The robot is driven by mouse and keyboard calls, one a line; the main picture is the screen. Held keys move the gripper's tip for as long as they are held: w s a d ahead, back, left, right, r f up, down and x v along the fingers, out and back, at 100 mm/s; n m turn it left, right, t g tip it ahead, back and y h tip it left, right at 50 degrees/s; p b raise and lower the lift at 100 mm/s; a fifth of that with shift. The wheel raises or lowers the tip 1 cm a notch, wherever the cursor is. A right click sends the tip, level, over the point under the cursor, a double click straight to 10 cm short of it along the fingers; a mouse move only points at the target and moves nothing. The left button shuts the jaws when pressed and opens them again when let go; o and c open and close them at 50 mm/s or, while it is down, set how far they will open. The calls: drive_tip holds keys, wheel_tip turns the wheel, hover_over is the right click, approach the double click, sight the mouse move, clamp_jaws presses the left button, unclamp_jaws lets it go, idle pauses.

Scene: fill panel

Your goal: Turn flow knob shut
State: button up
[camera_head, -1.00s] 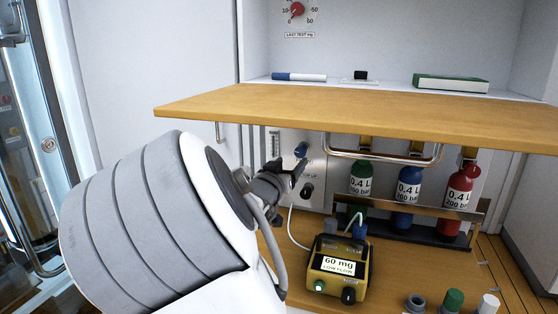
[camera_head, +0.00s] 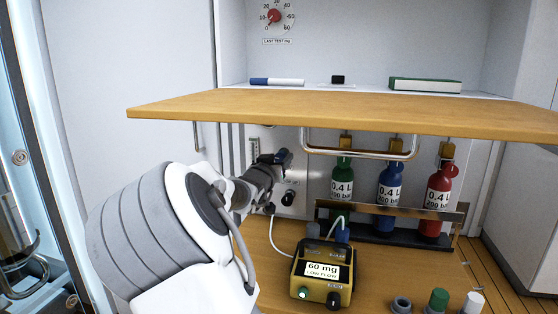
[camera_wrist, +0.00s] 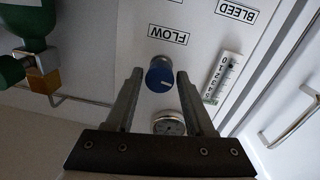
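The blue flow knob (camera_wrist: 160,78) sits on the pale panel beside the FLOW label (camera_wrist: 168,34), which appears upside down in the wrist view. A white pointer line shows on the knob's face. My gripper (camera_wrist: 159,73) is open, with one finger on each side of the knob and small gaps showing; contact cannot be made out. In the head view my gripper (camera_head: 274,160) is at the panel under the wooden shelf and partly covers the blue knob (camera_head: 284,156).
A flow scale (camera_wrist: 222,78) and a round gauge (camera_wrist: 169,124) are near the knob. The wooden shelf (camera_head: 330,110) and metal rail (camera_head: 360,154) overhang the area. Green, blue and red bottles (camera_head: 389,184) stand right.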

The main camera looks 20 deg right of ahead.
clamp_jaws()
drive_tip(key=m, duration=0.4)
drive_tip(key=m+b, duration=0.1)
drive_tip(key=m, duration=0.3)
drive_tip(key=m+b, duration=0.3)
drive_tip(key=m, duration=0.2)
drive_tip(key=shift+y, duration=0.4)
drive_tip(key=shift+m+b, duration=0.7)
drive_tip(key=shift+m, duration=0.6)
drive_tip(key=shift+r, duration=0.1)
